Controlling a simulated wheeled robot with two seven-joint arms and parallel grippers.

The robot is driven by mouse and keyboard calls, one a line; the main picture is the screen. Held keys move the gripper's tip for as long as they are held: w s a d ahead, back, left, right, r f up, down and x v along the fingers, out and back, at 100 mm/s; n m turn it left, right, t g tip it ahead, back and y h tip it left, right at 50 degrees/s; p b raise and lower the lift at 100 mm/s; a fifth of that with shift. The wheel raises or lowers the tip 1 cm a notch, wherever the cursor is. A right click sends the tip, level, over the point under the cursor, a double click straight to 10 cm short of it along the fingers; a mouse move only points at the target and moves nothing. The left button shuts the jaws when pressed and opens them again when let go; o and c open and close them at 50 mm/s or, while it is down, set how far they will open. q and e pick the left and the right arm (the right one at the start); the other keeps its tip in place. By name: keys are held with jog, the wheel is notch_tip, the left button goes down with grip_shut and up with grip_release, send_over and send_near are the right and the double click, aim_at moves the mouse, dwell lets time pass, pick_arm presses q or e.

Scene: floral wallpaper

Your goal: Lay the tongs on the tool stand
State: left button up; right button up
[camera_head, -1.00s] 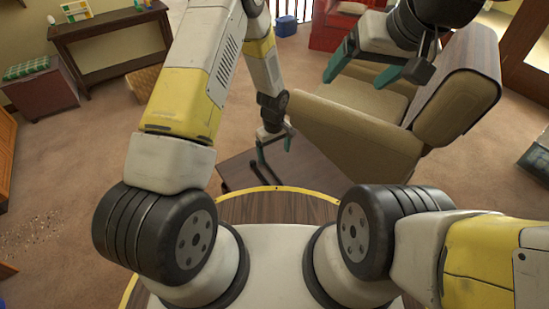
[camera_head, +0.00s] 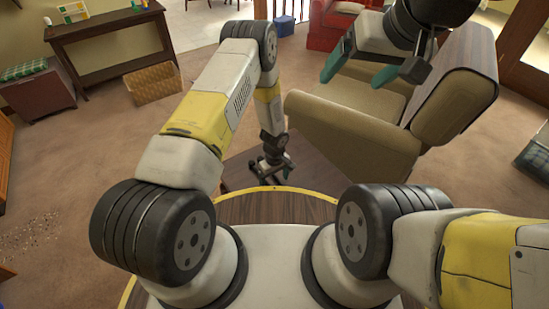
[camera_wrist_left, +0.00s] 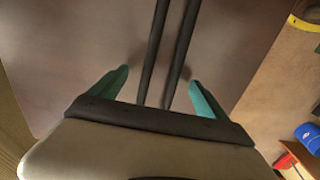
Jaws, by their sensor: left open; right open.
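My left gripper (camera_wrist_left: 160,90) is open in the left wrist view, with a teal finger on each side of two dark rods, which look like the legs of the tongs (camera_wrist_left: 155,60). Gaps show between the rods and both fingers; the rods run out of the top of the view. In the head view my left gripper (camera_head: 272,160) is low over the dark brown table (camera_head: 240,172), with dark thin parts around it. I cannot make out the tool stand there or tell what the tongs rest on. My right gripper (camera_head: 362,70) is open and empty, above the beige armchair.
The beige armchair (camera_head: 345,135) stands close to the right of the table. A dark side table (camera_head: 110,45) and a wicker basket (camera_head: 153,84) are at the back left. A red armchair (camera_head: 330,25) and a blue box (camera_head: 285,26) are farther back. Carpet on the left is mostly clear.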

pick_arm(q)
jog(key=shift+c, duration=0.5)
jog(key=c, duration=1.8)
grip_shut()
jog(key=shift+r, duration=0.2)
